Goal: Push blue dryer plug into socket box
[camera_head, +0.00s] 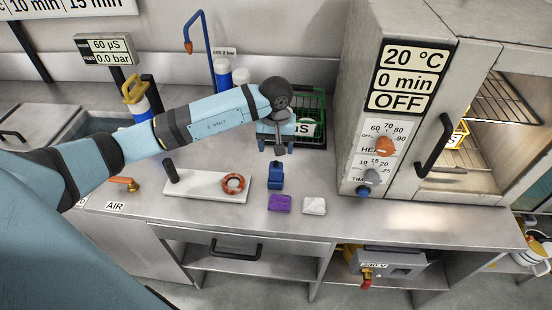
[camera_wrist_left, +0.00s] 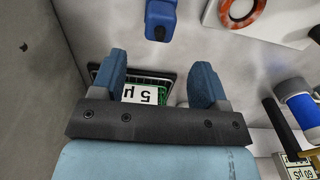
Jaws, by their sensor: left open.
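My left gripper (camera_head: 278,150) points down over the counter beside the dryer (camera_head: 405,110). In the left wrist view its two fingers (camera_wrist_left: 158,80) are apart with nothing between them. A small blue object (camera_head: 275,176) stands on the counter just below and in front of the gripper, apart from it; it also shows in the left wrist view (camera_wrist_left: 160,20). I cannot tell whether it is the plug. A round blue part (camera_head: 363,191) sits low on the dryer front. A grey box marked 230 V (camera_head: 392,262), possibly the socket box, is under the counter. My right gripper is out of view.
A purple block (camera_head: 279,203) and a white block (camera_head: 314,205) lie near the counter's front edge. A white plate (camera_head: 205,186) bears a red ring (camera_head: 233,183) and a dark post. A green wire basket (camera_head: 311,112) stands behind the gripper.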

